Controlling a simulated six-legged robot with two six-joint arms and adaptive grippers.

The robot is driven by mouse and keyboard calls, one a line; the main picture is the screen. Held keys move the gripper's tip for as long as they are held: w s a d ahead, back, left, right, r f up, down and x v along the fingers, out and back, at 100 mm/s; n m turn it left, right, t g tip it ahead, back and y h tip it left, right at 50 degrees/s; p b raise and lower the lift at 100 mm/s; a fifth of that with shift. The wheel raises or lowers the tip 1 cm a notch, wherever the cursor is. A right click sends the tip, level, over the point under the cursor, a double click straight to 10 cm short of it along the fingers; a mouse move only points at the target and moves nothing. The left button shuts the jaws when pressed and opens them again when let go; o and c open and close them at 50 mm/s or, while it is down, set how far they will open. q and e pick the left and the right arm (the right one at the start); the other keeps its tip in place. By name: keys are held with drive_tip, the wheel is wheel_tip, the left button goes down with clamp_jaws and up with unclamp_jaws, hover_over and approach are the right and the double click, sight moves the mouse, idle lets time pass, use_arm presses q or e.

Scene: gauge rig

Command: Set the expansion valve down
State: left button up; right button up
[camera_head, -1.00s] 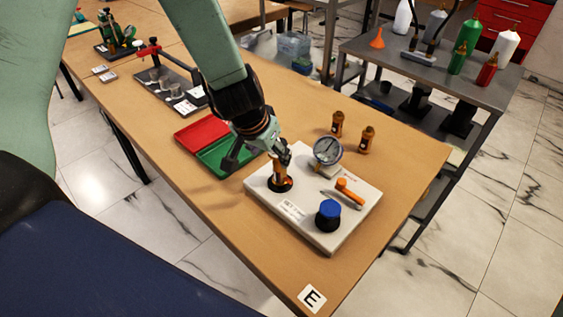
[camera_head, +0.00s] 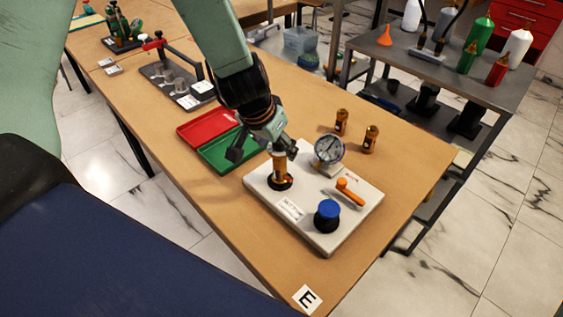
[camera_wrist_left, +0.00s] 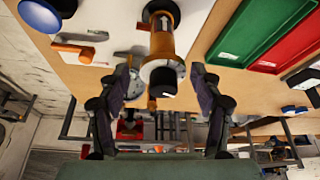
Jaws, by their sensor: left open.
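The expansion valve (camera_head: 279,163), a brass-coloured cylinder, stands upright in the black round seat (camera_head: 279,182) of the white gauge rig (camera_head: 318,240). In the left wrist view the valve (camera_wrist_left: 163,42) shows its dark-tipped end toward my gripper. My left gripper (camera_head: 266,152) is open above the rig. In the left wrist view its two fingers (camera_wrist_left: 161,75) stand apart on either side of the valve's end, with gaps visible on both sides. My right gripper is not in view.
The rig carries a round gauge (camera_head: 329,150), an orange lever (camera_head: 349,188) and a blue-topped knob (camera_head: 327,213). Two similar brass-coloured valves (camera_head: 341,121) (camera_head: 370,138) stand behind it. A green tray (camera_head: 222,157) and red tray (camera_head: 205,125) lie left. The table's front right is clear.

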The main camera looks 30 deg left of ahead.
sight(280, 160)
use_arm(q)
drive_tip(key=shift+b+x, duration=0.6)
drive_tip(key=shift+x, duration=0.45)
drive_tip(key=shift+s+f+b, duration=0.15)
drive_tip(key=shift+f+b, duration=0.2)
drive_tip(key=b+x, duration=0.3)
drive_tip(key=x, duration=0.1)
drive_tip(key=shift+a+f, duration=0.1)
drive_tip(key=shift+a, duration=0.15)
drive_tip(key=shift+f, duration=0.25)
drive_tip(key=shift+d+r, duration=0.1)
clamp_jaws()
drive_tip(key=shift+r, duration=0.1)
